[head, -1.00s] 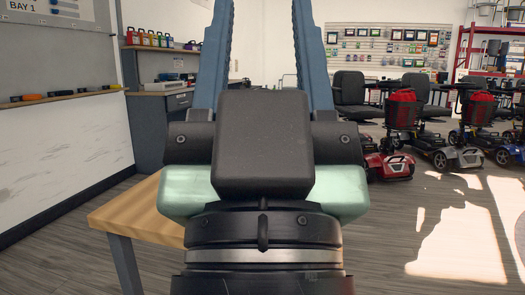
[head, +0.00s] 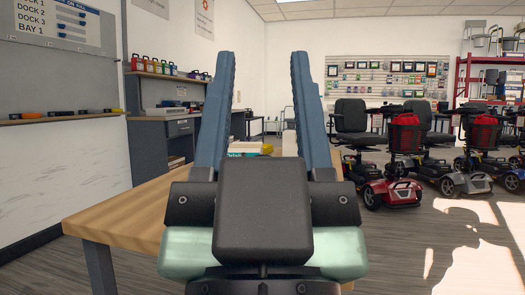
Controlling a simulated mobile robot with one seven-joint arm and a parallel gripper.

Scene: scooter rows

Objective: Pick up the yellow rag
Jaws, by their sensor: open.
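My gripper (head: 263,58) fills the middle of the head view, its two long blue fingers wide apart and empty, pointing up and away from me. A small yellow thing (head: 267,149), perhaps the yellow rag, shows between the fingers, beyond the gripper body. It appears to lie on or beside a pale box with teal lettering (head: 244,148). The gripper body hides the lower part of this area, so its exact shape and support cannot be told. A wooden table (head: 120,216) extends under and behind the gripper on the left.
A grey workbench (head: 150,130) with several coloured bottles on its shelf stands behind the table. A wall ledge (head: 60,118) holds markers. Red (head: 392,190) and other scooters stand in a row at right. The floor (head: 400,240) at front right is clear.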

